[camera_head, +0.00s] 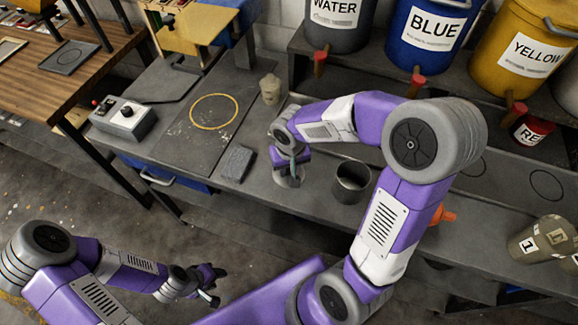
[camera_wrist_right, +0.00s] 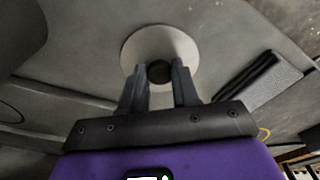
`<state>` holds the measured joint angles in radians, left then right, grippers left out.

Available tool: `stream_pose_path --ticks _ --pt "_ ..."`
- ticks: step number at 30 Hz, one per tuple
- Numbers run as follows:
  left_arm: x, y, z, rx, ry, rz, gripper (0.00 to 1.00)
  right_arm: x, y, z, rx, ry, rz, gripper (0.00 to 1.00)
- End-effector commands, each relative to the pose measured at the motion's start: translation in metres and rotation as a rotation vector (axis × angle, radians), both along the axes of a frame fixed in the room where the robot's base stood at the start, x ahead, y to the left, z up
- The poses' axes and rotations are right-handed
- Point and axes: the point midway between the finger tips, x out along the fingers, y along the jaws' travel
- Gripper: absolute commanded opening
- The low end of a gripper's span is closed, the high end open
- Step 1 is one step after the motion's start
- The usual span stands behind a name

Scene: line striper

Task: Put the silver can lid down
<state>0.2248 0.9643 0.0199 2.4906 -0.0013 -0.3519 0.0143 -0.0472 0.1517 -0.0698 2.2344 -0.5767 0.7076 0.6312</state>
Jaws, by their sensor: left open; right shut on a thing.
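The silver can lid (camera_wrist_right: 143,46) is a round pale grey disc with a dark knob (camera_wrist_right: 159,72) in its middle. My right gripper (camera_wrist_right: 158,88) is shut on that knob. In the head view the lid (camera_head: 289,182) is under my right gripper (camera_head: 286,168), over the front part of the grey bench. I cannot tell whether it touches the bench. An open grey can (camera_head: 351,182) stands just right of it. My left gripper (camera_head: 215,286) is open and empty, low in front of the bench.
A dark grey block (camera_head: 237,163) lies left of the lid. A small beige cup (camera_head: 270,89) stands behind, and a yellow ring (camera_head: 214,112) marks a board at left. A control box (camera_head: 124,120) is further left. Labelled buckets (camera_head: 431,35) stand on the back shelf.

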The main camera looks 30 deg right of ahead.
Motion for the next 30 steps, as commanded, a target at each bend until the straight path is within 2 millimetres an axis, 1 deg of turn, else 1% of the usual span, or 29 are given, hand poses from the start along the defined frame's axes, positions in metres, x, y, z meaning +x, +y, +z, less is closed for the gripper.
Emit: stream_pose_path --ticks 1,3,6,14,17,20,27,30 --pt "0.000 0.000 -0.003 0.000 0.000 0.000 0.43 0.000 0.000 -0.002 0.000 0.000 0.000 0.32" --pt "0.000 0.000 -0.001 0.000 0.000 0.000 0.43 0.000 0.000 -0.001 0.000 0.000 0.000 0.42" --pt "0.000 0.000 -0.001 0.000 0.000 0.000 0.43 0.000 0.000 -0.001 0.000 0.000 0.000 0.56" --pt "0.000 0.000 -0.001 0.000 0.000 0.000 0.43 0.000 0.000 -0.001 0.000 0.000 0.000 0.56" --pt "0.000 0.000 0.003 0.000 0.000 0.000 0.43 0.000 0.000 0.003 0.000 0.000 0.000 0.56" --pt "0.000 0.000 0.007 0.000 0.000 0.000 0.43 -0.001 0.000 0.017 -0.001 -0.005 0.000 0.56" --pt "0.000 0.000 0.022 0.000 0.000 0.000 0.43 -0.007 0.002 0.071 0.000 -0.006 0.001 0.56" --pt "0.000 0.000 0.027 0.000 0.000 0.000 0.43 -0.009 0.002 0.090 0.001 -0.005 -0.001 0.56"
